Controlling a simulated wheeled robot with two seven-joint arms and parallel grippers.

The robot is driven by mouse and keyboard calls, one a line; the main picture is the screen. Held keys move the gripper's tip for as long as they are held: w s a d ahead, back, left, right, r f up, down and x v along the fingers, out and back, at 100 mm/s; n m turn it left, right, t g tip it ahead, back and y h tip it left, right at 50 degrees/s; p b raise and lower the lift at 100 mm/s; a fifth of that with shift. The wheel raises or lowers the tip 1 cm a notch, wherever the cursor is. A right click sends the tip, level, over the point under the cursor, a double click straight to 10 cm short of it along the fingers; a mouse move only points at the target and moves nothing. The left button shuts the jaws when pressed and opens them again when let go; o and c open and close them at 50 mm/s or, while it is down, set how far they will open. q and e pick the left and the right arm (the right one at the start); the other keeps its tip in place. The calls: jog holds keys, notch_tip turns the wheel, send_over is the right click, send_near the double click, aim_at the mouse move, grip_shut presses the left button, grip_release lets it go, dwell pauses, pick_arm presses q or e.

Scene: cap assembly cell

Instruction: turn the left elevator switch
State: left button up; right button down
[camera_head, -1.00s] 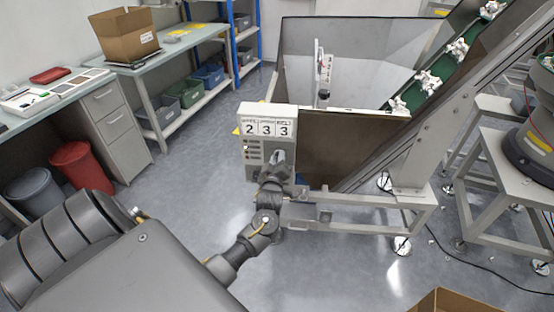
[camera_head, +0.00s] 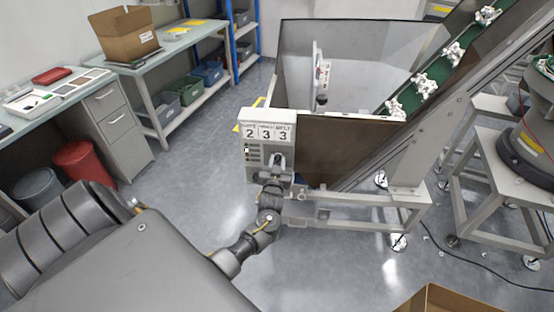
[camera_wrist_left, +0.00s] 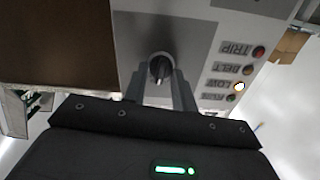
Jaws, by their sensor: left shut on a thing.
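The left elevator switch is a black rotary knob (camera_wrist_left: 160,68) on a grey plate of the control box, in the left wrist view. The control box (camera_head: 254,118) is pale and shows the digits 2 3 3 in the head view. My left gripper (camera_head: 277,160) is at the front of the box, and its fingers hide the knob there. In the left wrist view my left gripper (camera_wrist_left: 160,84) has its fingertips on both sides of the knob, shut on it. The knob's pointer lies roughly upright in that picture. My right gripper is out of view.
Indicator lamps (camera_wrist_left: 239,86) sit beside the knob; the one by LOW is lit. A hopper (camera_head: 340,140) stands behind the box, with a green inclined belt (camera_head: 438,72) carrying white parts. A cardboard box edge (camera_head: 450,297) is at the bottom right.

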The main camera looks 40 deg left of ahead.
pick_arm(q)
jog(key=m+p, duration=0.1)
jog(key=m, duration=0.3)
jog(key=shift+d+p, duration=0.1)
jog(key=shift+p, duration=0.3)
jog(key=shift+w+m+p, duration=0.1)
jog(key=shift+m+p, duration=0.4)
jog(key=shift+m, duration=1.2)
jog(key=shift+f, duration=0.1)
jog(key=o, duration=1)
